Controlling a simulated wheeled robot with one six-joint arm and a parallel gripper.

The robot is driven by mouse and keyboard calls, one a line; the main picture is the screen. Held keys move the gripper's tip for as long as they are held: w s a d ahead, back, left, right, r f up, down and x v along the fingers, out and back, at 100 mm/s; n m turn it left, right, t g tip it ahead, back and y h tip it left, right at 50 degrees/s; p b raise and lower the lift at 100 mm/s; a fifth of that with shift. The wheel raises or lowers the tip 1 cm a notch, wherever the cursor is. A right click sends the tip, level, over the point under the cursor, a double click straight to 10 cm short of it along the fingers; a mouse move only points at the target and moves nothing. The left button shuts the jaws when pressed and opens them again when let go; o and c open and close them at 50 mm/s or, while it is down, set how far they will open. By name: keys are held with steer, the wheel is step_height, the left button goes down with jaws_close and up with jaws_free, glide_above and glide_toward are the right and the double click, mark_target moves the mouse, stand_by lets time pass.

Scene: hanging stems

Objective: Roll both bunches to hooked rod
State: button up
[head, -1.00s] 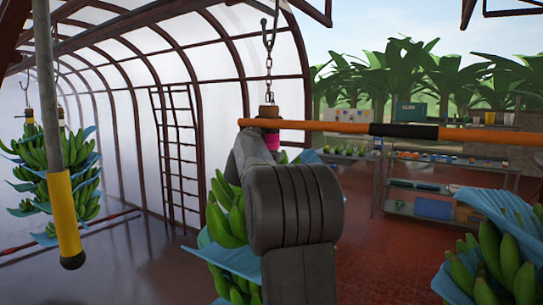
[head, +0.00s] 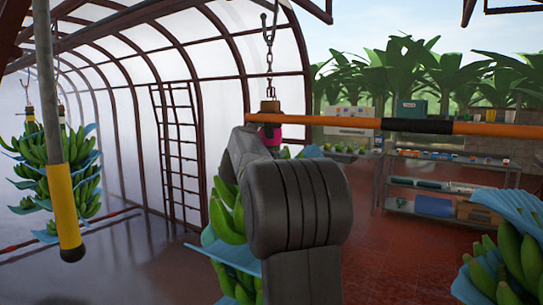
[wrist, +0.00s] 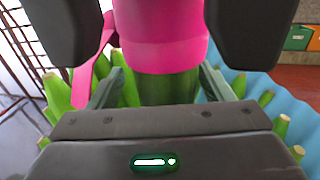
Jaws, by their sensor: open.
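The near banana bunch (head: 226,218), with green fruit and blue sheets, hangs from a chain and hook (head: 268,45), partly hidden behind my arm in the head view. Its green stem (wrist: 165,88) wears a pink band (wrist: 162,38) in the wrist view. My gripper (wrist: 160,85) is open, with a jaw on each side of that stem; I cannot tell whether they touch it. A second bunch (head: 512,258) with blue sheets is cut off at the lower right. An orange and black bar (head: 480,129) runs level from the near hanger to the right. A grey rod with a yellow end (head: 63,205) hangs at left.
Another bunch (head: 55,175) hangs far left. A dark ladder-like frame (head: 178,145) stands by the curved translucent wall. Metal shelves (head: 440,190) with boxes and small items stand behind, at right. Open floor (head: 130,265) lies at left, between the grey rod and the near bunch.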

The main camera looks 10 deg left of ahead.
steer(key=s+b, duration=0.1)
steer(key=s, duration=0.2)
steer(key=s+b, duration=0.1)
steer(key=s, duration=0.3)
steer(key=s+a+b, duration=0.1)
steer(key=s, duration=0.3)
steer(key=shift+f, duration=0.1)
steer(key=shift+w+d, duration=0.1)
steer(key=w+p, duration=0.1)
steer(key=w, duration=0.3)
steer(key=w+d+p, duration=0.1)
steer(key=w+p, duration=0.1)
steer(key=w, duration=0.3)
steer(key=w+p, duration=0.1)
steer(key=w, duration=0.3)
steer(key=shift+w+d+r+p, duration=0.15)
steer(key=shift+w+r+p, duration=0.05)
steer(key=shift+w+p, duration=0.1)
steer(key=shift+d+f, duration=0.1)
steer(key=shift+s+d, duration=0.2)
steer(key=shift+d, duration=0.05)
steer(key=shift+a, duration=0.15)
